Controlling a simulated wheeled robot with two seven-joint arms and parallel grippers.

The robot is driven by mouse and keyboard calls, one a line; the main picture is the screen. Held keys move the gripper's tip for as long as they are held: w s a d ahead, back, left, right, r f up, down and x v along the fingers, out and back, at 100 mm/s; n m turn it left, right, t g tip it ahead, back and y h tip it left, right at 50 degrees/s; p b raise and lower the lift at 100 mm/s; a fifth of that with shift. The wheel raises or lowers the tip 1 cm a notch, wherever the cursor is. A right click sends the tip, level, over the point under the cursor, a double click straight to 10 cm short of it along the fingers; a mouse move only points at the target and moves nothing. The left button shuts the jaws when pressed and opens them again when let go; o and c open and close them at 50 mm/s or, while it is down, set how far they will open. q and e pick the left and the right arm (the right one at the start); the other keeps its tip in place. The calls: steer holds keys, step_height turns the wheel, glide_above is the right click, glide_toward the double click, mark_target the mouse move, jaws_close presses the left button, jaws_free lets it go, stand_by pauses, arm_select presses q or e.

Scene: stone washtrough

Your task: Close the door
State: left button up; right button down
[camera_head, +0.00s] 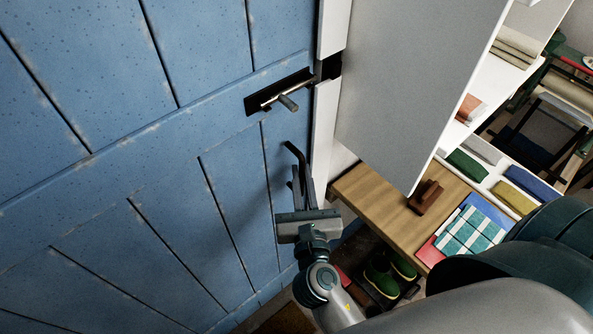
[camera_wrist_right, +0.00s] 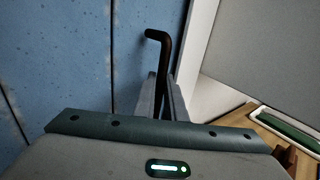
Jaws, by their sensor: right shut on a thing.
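The blue plank door (camera_head: 120,130) fills the left of the head view and the left of the wrist view (camera_wrist_right: 50,60). A metal lever handle (camera_head: 286,101) on a dark plate sits near its right edge. Below it is a black bent bar handle (camera_head: 292,150). My right gripper (camera_head: 302,183) is at this bar. In the wrist view the black bar (camera_wrist_right: 160,50) runs down between the two fingers (camera_wrist_right: 164,98), which are shut on it. The fingers hide its lower part. My left gripper is not in view.
A white frame post (camera_head: 325,125) with a dark latch recess stands along the door's right edge; I cannot tell the gap. A grey-white panel (camera_head: 410,75) rises beyond. A wooden bench (camera_head: 375,195) holds folded cloths, with green boots (camera_head: 380,277) below.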

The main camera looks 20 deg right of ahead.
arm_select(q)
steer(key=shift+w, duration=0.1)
arm_select(e)
steer(key=shift+s+f, duration=0.25)
steer(key=shift+f, duration=0.15)
steer(key=c, duration=1.8)
jaws_free()
steer(key=shift+s+r, duration=0.1)
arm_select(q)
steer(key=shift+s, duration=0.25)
arm_select(e)
steer(key=shift+s+d+r, duration=0.1)
steer(key=shift+s+r, duration=0.05)
steer(key=shift+r, duration=0.05)
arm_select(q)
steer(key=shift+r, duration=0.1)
